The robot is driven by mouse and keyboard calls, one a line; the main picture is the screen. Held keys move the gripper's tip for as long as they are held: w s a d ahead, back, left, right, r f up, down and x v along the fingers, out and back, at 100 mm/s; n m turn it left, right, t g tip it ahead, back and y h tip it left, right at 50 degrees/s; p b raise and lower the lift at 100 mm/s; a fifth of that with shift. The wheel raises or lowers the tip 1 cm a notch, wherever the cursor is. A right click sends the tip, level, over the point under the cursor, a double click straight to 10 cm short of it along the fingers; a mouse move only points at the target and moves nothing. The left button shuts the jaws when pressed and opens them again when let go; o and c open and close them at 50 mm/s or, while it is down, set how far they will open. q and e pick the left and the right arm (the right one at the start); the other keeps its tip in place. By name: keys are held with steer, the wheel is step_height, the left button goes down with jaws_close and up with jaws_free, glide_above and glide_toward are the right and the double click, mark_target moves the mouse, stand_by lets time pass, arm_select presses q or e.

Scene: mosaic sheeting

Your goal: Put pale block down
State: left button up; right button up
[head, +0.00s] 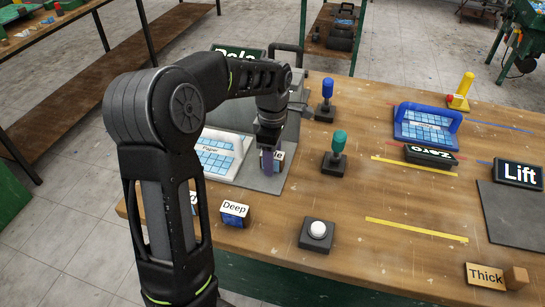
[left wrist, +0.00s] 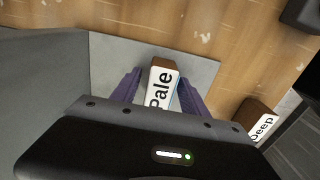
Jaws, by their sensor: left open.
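The pale block (left wrist: 162,88), brown with a white face reading "Pale", is between the two purple fingers of my left gripper (left wrist: 158,92) in the left wrist view. The fingers are open, with a gap beside the block. In the head view my left gripper (head: 268,162) is low over the grey plate (head: 262,184), and only a sliver of the block's label (head: 279,155) shows past the fingers. The block appears to rest on the plate; its underside is hidden. My right gripper is not in view.
A block labelled "Deep" (head: 235,213) stands at the table's front edge. A white button box (head: 317,235), a green-knobbed lever (head: 336,155) and a blue-knobbed one (head: 326,102) stand to the right. A "Paper" sheet (head: 212,160) lies left of my gripper. Bare wood lies between the levers and yellow strips.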

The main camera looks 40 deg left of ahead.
arm_select(q)
step_height(320, 180, up, 12)
steer(key=p, duration=0.9)
steer(key=shift+r+p, duration=0.2)
steer(key=shift+p, duration=0.1)
steer(key=shift+c, duration=0.3)
stand_by(1.4)
